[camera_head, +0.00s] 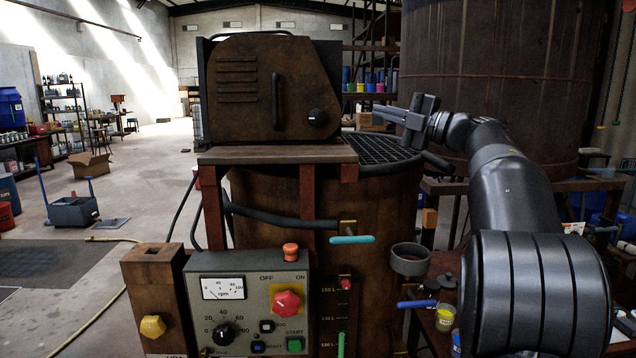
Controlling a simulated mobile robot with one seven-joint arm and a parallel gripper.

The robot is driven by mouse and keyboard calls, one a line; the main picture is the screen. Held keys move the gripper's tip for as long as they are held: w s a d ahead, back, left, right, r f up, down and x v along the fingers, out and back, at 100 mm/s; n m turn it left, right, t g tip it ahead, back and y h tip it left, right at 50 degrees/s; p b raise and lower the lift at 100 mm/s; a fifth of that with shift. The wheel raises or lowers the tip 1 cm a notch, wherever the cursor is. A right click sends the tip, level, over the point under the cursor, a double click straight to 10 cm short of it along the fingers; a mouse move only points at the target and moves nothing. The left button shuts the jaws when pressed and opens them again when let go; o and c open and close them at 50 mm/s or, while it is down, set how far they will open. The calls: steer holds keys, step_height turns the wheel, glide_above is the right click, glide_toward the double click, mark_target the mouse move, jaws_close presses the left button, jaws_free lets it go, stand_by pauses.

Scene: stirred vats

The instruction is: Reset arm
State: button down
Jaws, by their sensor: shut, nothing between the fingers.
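My arm comes in from the lower right and reaches up and inward. My gripper (381,111) is at its end, pointing left, above the dark grate (378,150) on top of the rusty vat (270,195). Its fingers are shut and hold nothing. It is to the right of the brown motor housing (265,90), with a gap between them. I cannot tell its exact height over the grate.
A control panel (250,262) with a gauge, red knob and buttons is in front. A teal-handled lever (352,239) and a blue handle (417,303) stick out. A grey cup (410,259) and yellow jar (445,317) are near my arm. Open floor lies left.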

steer(key=s+d+r+m+t+h, duration=0.45)
steer(key=m+t+h, duration=0.5)
steer(key=m, duration=0.35)
steer(key=s+d+f+m+g+h, duration=0.2)
steer(key=s+f+m+h, duration=0.3)
steer(key=f+m+h, duration=0.3)
steer(key=s+a+f+m+g, duration=0.2)
steer(key=s+a+f+g, duration=0.1)
steer(key=s+f, duration=0.7)
steer(key=s+a+f+m+g+y, duration=0.1)
steer(key=s+a+f+g, duration=0.3)
steer(key=s+f, duration=0.6)
steer(key=s+a+f+m+g, duration=0.3)
steer(key=s+f+g, duration=0.4)
steer(key=s+f, duration=0.3)
step_height(320, 180, down, 4)
steer(key=shift+a+m, duration=0.3)
steer(key=shift+m, duration=0.2)
steer(key=c, duration=2.2)
jaws_free()
